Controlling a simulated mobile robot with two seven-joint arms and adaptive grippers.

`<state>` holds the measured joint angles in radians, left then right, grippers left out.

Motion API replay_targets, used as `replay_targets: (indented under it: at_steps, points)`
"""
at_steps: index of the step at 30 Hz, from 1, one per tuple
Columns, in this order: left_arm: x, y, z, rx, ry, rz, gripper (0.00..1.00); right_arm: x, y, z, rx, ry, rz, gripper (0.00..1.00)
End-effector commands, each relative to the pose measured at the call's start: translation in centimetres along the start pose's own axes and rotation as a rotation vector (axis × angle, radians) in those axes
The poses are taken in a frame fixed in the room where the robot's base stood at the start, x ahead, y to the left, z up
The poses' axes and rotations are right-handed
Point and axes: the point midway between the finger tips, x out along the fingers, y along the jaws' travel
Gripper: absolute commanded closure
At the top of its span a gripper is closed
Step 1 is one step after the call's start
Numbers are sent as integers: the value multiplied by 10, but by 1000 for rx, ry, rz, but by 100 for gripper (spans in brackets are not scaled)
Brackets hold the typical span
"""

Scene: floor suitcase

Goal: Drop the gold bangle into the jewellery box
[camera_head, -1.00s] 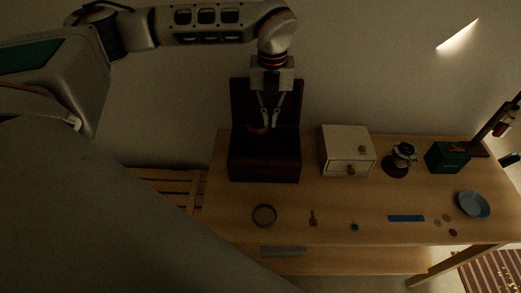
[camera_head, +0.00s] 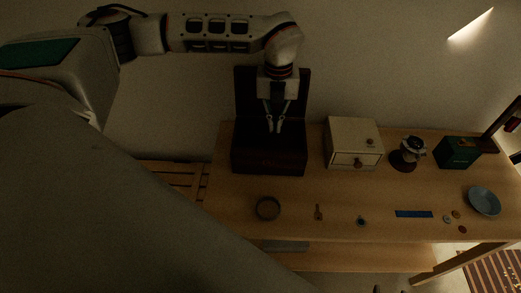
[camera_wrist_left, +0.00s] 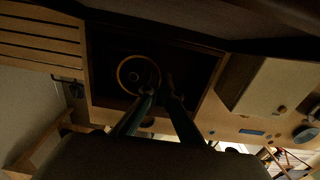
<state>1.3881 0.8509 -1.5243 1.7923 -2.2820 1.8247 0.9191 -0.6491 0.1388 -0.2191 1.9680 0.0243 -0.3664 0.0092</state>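The jewellery box (camera_head: 268,160) is dark and stands at the left end of the table with its lid (camera_head: 243,92) raised at the back. My left gripper (camera_head: 275,130) points down over its opening; the fingers are apart and look empty. In the left wrist view, the gold bangle (camera_wrist_left: 119,76) shows as a ring within the box opening (camera_wrist_left: 98,95), by the fingertips of the left gripper (camera_wrist_left: 160,86). Whether a finger touches it is hard to tell in the dark. The head view does not show the bangle. My right gripper is out of view.
A cream drawer box (camera_head: 352,140) stands right of the jewellery box, then a dark grinder-like item (camera_head: 408,155) and a green box (camera_head: 457,152). A dark ring-shaped item (camera_head: 267,208), a blue strip (camera_head: 414,213), a blue bowl (camera_head: 484,201) and small items lie along the front.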

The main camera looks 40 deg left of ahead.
Motion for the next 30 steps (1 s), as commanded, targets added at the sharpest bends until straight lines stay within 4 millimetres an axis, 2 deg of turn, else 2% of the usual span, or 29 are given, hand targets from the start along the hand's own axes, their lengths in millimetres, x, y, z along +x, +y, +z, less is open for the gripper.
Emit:
replay_targets:
  at_steps: [5, 6, 7, 8, 20, 23, 30]
  points:
    - [-1, 0, 0, 0, 0, 0, 100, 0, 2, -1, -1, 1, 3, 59]
    - [-1, 0, 0, 0, 0, 0, 86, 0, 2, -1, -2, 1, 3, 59]
    - [-1, 0, 0, 0, 0, 0, 78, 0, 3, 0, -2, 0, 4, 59]
    - [-1, 0, 0, 0, 0, 0, 76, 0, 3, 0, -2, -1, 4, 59]
    - [-6, 0, 0, 0, -1, -1, 76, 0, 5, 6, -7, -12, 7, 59]
    - [-17, -1, 1, 1, -2, -2, 76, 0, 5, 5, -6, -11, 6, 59]
    - [-65, -1, 1, 1, -3, -3, 76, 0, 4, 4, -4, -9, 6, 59]
